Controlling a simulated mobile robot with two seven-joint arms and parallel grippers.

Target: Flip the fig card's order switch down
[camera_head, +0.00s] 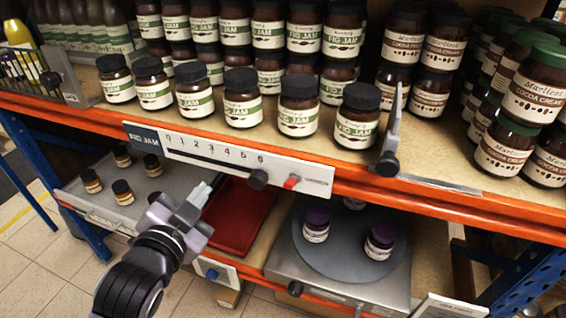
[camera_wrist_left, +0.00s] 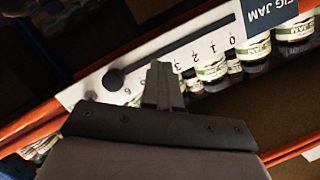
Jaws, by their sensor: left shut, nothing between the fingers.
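The fig card (camera_head: 225,161) is a white strip on the orange shelf edge with a blue FIG JAM label and a 0 to 6 scale; it also shows upside down in the left wrist view (camera_wrist_left: 205,50). A black round knob (camera_head: 258,179) sits near the 6, also in the wrist view (camera_wrist_left: 113,79). The small red order switch (camera_head: 291,181) is right of the knob; its up or down position is too small to tell. My left gripper (camera_head: 203,191) is shut and empty, below and left of the knob, apart from the switch. In the wrist view its fingers (camera_wrist_left: 160,74) overlap the card.
Fig jam jars (camera_head: 299,104) line the shelf above the card. A black-based divider (camera_head: 391,135) stands right of them, before cocoa cream jars (camera_head: 505,147). Below are a red tray (camera_head: 238,215), a grey turntable (camera_head: 343,255) with purple-lidded jars, and a grey tray (camera_head: 92,221) with small jars.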

